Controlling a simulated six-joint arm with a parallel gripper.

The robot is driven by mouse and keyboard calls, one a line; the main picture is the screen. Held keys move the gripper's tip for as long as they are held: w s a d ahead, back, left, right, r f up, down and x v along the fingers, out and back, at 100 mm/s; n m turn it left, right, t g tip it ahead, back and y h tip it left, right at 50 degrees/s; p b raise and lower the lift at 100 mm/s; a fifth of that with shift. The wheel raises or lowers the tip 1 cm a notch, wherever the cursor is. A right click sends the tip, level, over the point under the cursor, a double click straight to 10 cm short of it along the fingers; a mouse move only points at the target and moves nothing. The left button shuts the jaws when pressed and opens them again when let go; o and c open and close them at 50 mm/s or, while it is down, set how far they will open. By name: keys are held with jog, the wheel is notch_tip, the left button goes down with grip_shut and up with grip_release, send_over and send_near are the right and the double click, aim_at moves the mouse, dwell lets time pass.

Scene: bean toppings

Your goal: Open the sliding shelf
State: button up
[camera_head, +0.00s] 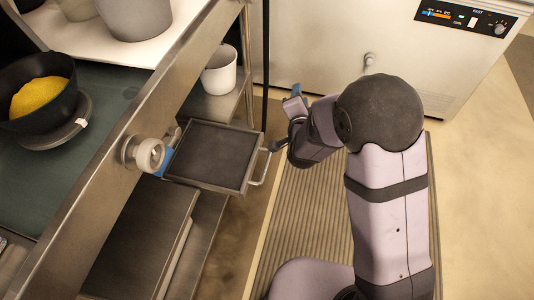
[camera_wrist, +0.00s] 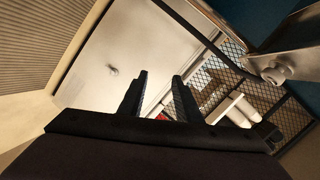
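The sliding shelf is a dark, square tray with a pale metal rim (camera_head: 214,187), set low in the metal rack. Its near part shows clear of the worktop, and a thin pale bar handle (camera_head: 263,170) is on its right side. My gripper (camera_head: 277,146) is at the upper end of this handle, its dark fingers close to the bar. Whether they touch it is unclear. In the wrist view, the two dark fingers (camera_wrist: 160,98) stand apart with a visible gap. The handle cannot be made out between them there.
A white round knob (camera_head: 149,155) sits on the rack's beam left of the shelf. A white cup (camera_head: 220,71) stands behind it. A pot of yellow food (camera_head: 40,98) is on the worktop. A chest freezer (camera_head: 330,50) stands behind; ribbed matting (camera_head: 310,210) lies to the right.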

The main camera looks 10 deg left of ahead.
jog(key=w+a+f+n+g, duration=0.1)
jog(key=w+a+g, duration=0.1)
jog(key=a, duration=0.1)
jog(key=n+g, duration=0.9)
jog(key=g, duration=0.4)
send_near(266, 168)
jog(key=shift+s+a+f, duration=0.1)
jog(key=shift+a, duration=0.2)
jog(key=shift+f, duration=0.1)
jog(key=shift+x, duration=3.6)
jog(key=shift+d, duration=0.1)
